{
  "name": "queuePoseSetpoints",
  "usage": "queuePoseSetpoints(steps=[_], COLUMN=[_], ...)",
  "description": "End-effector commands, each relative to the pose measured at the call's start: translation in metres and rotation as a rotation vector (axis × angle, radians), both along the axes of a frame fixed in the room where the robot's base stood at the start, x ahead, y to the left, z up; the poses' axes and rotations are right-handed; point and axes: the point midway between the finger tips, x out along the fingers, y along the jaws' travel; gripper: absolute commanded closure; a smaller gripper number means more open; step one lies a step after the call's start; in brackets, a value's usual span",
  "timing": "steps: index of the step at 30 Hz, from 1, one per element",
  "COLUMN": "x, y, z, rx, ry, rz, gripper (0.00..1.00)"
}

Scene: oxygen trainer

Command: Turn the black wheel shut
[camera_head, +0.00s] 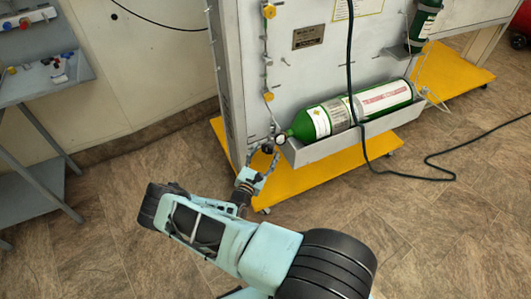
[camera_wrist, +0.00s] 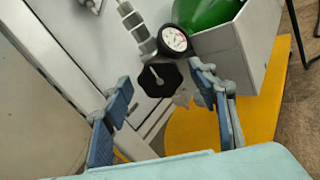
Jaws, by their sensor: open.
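The black wheel (camera_wrist: 158,78) is a faceted knob with a pale pointer-like mark on its face, just below a round white-faced gauge (camera_wrist: 174,38) in the wrist view. In the head view the wheel (camera_head: 267,148) is small, left of the green cylinder's neck. My gripper (camera_wrist: 162,92) is open, one finger left of the wheel and one right of it. The wheel appears beyond the fingertips, between them in the picture; I see no contact. In the head view my gripper (camera_head: 252,172) is just below the wheel, partly hidden by my arm.
A green cylinder (camera_head: 340,114) lies in a grey tray (camera_head: 345,142) on the panel, above a yellow base (camera_head: 310,178). A black cable (camera_head: 362,140) hangs in front of the tray. A grey side table (camera_head: 45,85) stands at left. Floor between is clear.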

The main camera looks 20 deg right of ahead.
Motion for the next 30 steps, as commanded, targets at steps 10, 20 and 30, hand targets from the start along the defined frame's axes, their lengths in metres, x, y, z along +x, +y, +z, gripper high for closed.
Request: queuePoseSetpoints(steps=[10, 20, 30], x=[-0.024, -0.070, -0.084], y=[0.027, 0.074, 0.087], z=[0.000, 0.000, 0.000], rx=[0.000, 0.000, -0.001], ry=[0.001, 0.000, -0.001], rz=[0.002, 0.002, 0.000], gripper=[0.46, 0.46, 0.46])
